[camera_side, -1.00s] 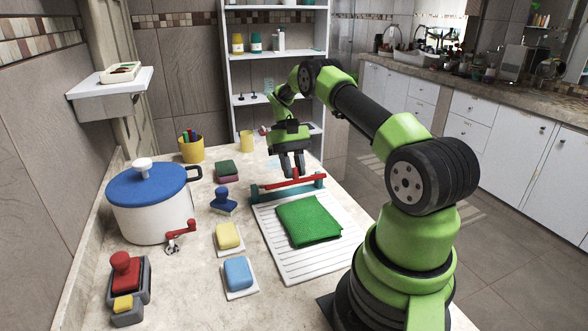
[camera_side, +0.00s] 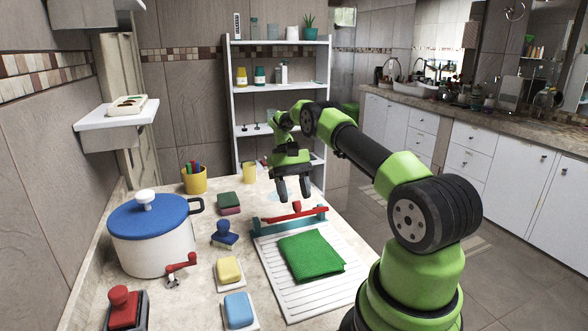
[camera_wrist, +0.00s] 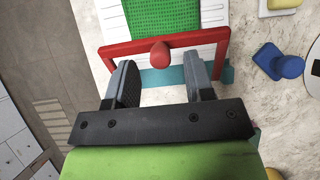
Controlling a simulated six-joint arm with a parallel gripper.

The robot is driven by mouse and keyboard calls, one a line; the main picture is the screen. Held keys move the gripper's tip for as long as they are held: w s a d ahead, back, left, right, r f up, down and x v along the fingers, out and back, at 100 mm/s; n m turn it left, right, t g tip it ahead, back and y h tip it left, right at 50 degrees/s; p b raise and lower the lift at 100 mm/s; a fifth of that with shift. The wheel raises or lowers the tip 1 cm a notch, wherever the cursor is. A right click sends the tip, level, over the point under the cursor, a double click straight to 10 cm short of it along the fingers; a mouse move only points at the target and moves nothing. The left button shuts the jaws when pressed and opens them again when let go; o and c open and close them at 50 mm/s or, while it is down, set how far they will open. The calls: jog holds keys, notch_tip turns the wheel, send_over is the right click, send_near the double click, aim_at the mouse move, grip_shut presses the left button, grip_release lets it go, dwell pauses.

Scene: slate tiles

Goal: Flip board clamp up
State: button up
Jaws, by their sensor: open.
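The board clamp is a red bar (camera_side: 278,216) with a small upright red knob (camera_side: 297,207), hinged on a teal base (camera_side: 258,228) at the far end of a white ribbed board (camera_side: 290,296). The bar lies low across the board. A folded green cloth (camera_side: 311,256) lies flat on the board in front of it. My gripper (camera_side: 294,198) points down just above the clamp, open and empty. In the wrist view the knob (camera_wrist: 159,54) shows just beyond the gap between my fingertips (camera_wrist: 160,72), apart from both fingers.
Left of the board are a blue stamp-like object (camera_side: 225,236), a yellow sponge (camera_side: 229,269) and a blue sponge (camera_side: 239,309). A white pot (camera_side: 155,250) with a blue lid stands further left. A yellow cup (camera_side: 249,172) and a pen holder (camera_side: 194,181) stand behind. A white shelf (camera_side: 233,110) rises at the back.

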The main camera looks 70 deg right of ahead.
notch_tip(320, 180, up, 8)
jog(key=shift+w+f, duration=0.15)
jog(key=shift+f, duration=0.05)
jog(key=shift+d, duration=0.1)
jog(key=shift+s+a+f+m+t+h, duration=0.2)
jog(key=shift+f+m+t, duration=0.15)
jog(key=shift+f, duration=1.2)
jog(key=shift+s+a+f+m+t+h, duration=0.2)
jog(key=shift+s+a+f+m+t, duration=0.1)
jog(key=shift+f, duration=1.25)
jog(key=shift+s+a+f+m+t+h, duration=0.15)
jog(key=shift+f+m+t+h, duration=0.15)
jog(key=shift+f, duration=1.25)
grip_shut()
